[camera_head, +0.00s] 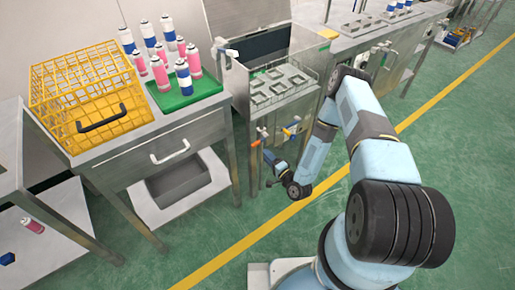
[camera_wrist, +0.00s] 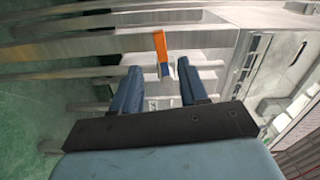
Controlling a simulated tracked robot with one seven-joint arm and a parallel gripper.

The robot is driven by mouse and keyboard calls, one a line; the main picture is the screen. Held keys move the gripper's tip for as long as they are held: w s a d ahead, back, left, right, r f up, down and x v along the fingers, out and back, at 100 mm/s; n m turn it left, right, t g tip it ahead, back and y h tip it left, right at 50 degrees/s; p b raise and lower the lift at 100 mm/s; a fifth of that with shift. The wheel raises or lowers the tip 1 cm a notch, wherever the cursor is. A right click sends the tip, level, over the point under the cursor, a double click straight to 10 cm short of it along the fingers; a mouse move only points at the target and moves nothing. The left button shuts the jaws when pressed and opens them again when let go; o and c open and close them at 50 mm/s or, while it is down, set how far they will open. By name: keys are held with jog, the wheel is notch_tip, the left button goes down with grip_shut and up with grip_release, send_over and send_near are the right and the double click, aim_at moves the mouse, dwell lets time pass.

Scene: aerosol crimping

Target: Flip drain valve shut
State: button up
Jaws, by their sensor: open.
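An orange lever (camera_wrist: 160,45), which looks like the drain valve handle, stands out beyond my gripper (camera_wrist: 160,84) in the wrist view. A small blue part shows just below the lever. The two blue fingers are spread apart, with the lever roughly in line with the gap. No contact shows. In the head view my gripper (camera_head: 273,161) is low at the front of the steel bath unit (camera_head: 242,110), just below and right of an orange handle (camera_head: 257,143). Another valve with a blue and yellow handle (camera_head: 290,131) is higher to the right. The valve body is too small to read clearly.
A steel table (camera_head: 150,146) at left bears a yellow wire basket (camera_head: 45,95) and a green tray (camera_head: 163,98) with several cans. Its legs stand left of the unit. Green floor with a yellow line (camera_head: 240,247) is clear in front.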

aim_at(259, 140)
jog(key=x, duration=0.7)
jog(key=shift+w+a, duration=0.15)
jog(key=shift+w, duration=0.05)
jog(key=shift+c, duration=0.2)
grip_shut()
